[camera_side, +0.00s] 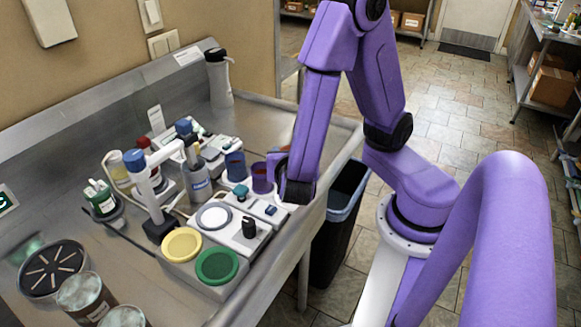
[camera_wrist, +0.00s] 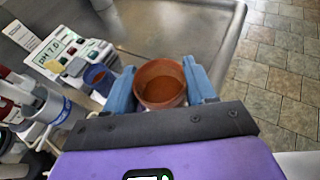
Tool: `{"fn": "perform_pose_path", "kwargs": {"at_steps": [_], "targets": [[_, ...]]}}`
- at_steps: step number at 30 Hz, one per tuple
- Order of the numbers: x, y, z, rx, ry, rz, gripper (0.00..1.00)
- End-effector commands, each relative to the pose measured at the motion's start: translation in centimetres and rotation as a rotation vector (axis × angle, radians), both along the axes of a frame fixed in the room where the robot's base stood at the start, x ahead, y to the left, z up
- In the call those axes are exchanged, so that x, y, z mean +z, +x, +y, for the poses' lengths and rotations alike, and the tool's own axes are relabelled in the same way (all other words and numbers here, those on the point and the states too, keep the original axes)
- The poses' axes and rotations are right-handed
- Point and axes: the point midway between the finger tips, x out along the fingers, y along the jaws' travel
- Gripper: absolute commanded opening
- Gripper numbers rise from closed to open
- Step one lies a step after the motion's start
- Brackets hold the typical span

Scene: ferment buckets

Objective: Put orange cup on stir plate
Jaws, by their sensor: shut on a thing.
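The orange cup (camera_wrist: 161,84) is upright between the two blue fingers of my gripper (camera_wrist: 162,88) in the wrist view. The fingers are closed on its sides, and I look down into its brownish-orange inside. In the side view my gripper (camera_side: 279,175) is low at the right part of the steel counter. A dark purple cup-like shape (camera_side: 262,178) shows beside it, and I cannot tell if it is the held cup. The stir plate (camera_side: 213,217) has a round pale top and stands left of and nearer the camera than my gripper. It is out of the wrist view.
A blue cup (camera_side: 235,166) stands just left of my gripper. A yellow disc (camera_side: 181,245) and a green disc (camera_side: 217,266) lie in front of the stir plate. A white stand (camera_side: 151,190) and bottles crowd its left. The counter's right edge is close, above a dark bin (camera_side: 340,215).

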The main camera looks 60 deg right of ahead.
Motion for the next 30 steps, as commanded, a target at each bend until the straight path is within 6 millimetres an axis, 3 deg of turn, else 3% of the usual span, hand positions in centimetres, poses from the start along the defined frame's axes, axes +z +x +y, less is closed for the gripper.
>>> {"fn": "perform_pose_path", "kwargs": {"at_steps": [6,14,24,30], "targets": [[1.8,0.0,0.0,0.001,0.001,-0.001,0.24],[2.8,0.0,0.7,0.035,0.001,0.0,0.24],[6.4,-1.4,6.7,0.387,0.005,0.002,0.24],[8.0,-2.4,9.2,0.552,0.001,0.001,0.24]]}}
